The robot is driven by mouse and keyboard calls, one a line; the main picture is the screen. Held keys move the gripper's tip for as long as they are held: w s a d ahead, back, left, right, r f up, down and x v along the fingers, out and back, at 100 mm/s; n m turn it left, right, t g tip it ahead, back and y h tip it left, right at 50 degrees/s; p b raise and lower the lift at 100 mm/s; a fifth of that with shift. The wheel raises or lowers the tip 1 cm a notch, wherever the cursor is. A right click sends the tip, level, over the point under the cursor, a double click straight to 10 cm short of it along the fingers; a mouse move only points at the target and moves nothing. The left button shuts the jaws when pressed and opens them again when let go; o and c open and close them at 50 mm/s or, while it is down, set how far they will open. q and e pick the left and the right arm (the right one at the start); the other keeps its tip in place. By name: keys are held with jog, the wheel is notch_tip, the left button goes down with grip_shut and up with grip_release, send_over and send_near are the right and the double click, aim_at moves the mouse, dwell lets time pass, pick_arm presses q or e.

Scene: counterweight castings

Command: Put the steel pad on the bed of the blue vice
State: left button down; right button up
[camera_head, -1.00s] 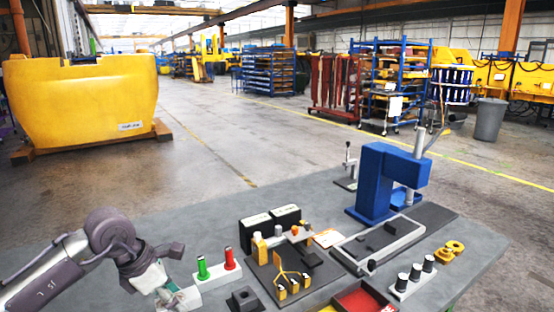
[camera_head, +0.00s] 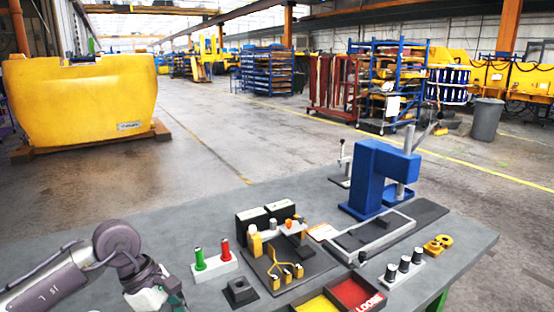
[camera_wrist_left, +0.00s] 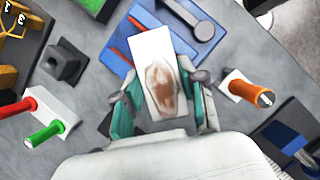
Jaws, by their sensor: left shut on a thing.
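My left gripper (camera_wrist_left: 163,97), with teal fingers, is shut on the steel pad (camera_wrist_left: 152,48), a pale rectangular plate with a brownish patch. The gripper also shows at the bottom left of the head view (camera_head: 172,297), where the pad cannot be made out. In the left wrist view, a flat blue thing with red strips and a grey bar, which looks like the blue vice (camera_wrist_left: 203,46), lies beyond and partly behind the pad. I cannot tell whether the pad touches it. My right gripper is not in view.
Red and green handles stand in a white block (camera_head: 215,266), beside a dark square block (camera_head: 240,292). An orange handle (camera_wrist_left: 250,93) stands right of the gripper. A blue press (camera_head: 374,175) stands at the back right. A red and yellow tray (camera_head: 345,298) lies in front.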

pick_arm(q)
jog(key=s+m+g, duration=0.1)
jog(key=m, duration=0.1)
jog(key=s+f+m, duration=0.1)
jog(key=s+m, duration=0.1)
jog(key=m, duration=0.1)
jog(key=s+d+m+g+y, duration=0.1)
jog(key=m, duration=0.1)
jog(key=shift+s+f+g, duration=0.3)
jog(key=s+f+m+g+y, duration=0.1)
jog(key=s+m+y, duration=0.2)
jog(key=s+m, duration=0.3)
jog(key=shift+s+a+f+m+y, duration=0.15)
jog(key=shift+s+a+m+y, duration=0.25)
jog(key=shift+m, duration=1.7)
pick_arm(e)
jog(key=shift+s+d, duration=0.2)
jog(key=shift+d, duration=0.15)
